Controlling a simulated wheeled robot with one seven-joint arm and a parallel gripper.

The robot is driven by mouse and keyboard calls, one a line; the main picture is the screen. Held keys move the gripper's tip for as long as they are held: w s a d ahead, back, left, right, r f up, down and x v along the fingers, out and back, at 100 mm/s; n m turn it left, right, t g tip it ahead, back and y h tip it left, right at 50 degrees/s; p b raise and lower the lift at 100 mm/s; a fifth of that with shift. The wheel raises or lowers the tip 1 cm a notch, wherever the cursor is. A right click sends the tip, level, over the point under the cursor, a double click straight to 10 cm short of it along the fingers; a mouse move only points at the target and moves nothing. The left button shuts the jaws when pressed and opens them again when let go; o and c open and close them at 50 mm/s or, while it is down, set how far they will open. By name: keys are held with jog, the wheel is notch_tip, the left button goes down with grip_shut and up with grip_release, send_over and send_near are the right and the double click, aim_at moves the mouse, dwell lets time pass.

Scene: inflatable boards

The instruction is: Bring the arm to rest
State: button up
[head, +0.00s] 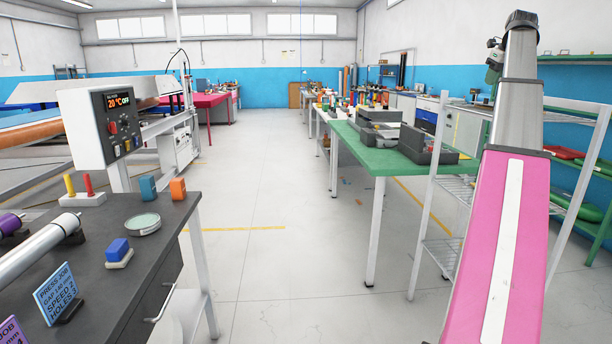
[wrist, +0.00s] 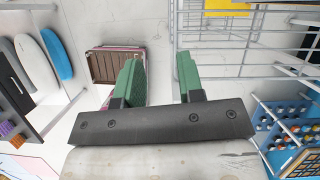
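My gripper (wrist: 158,70) shows in the wrist view with its two green fingers apart. Nothing is between them, and pale floor shows through the gap. The fingers touch nothing that I can see. In the head view my pink and grey arm (head: 503,215) rises along the right side, and the gripper itself cannot be made out there.
A dark workbench (head: 165,225) with a control box (head: 95,128) stands at the left. A green table (head: 365,155) and wire shelving (head: 445,250) stand near my arm at the right. The aisle floor (head: 260,190) between is clear.

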jog(key=w+a+f+n+g, duration=0.1)
jog(key=a+f+n, duration=0.5)
jog(key=f, duration=0.8)
jog(key=a+f+n, duration=0.4)
jog(key=a+f, duration=0.5)
jog(key=f, duration=0.4)
jog(key=w+a+f+n+g, duration=0.1)
jog(key=a+f+n, duration=0.5)
jog(key=f, duration=0.8)
jog(key=s+a+f+n+g, duration=0.1)
jog(key=s+a+f+n, duration=0.7)
jog(key=s+a+f, duration=0.3)
jog(key=s+a+f+n+g, duration=0.1)
jog(key=s+a+f+n, duration=0.8)
jog(key=f, duration=1)
jog(key=s+a, duration=0.3)
jog(key=shift+s+f+n+h, duration=0.15)
jog(key=shift+n+h, duration=0.15)
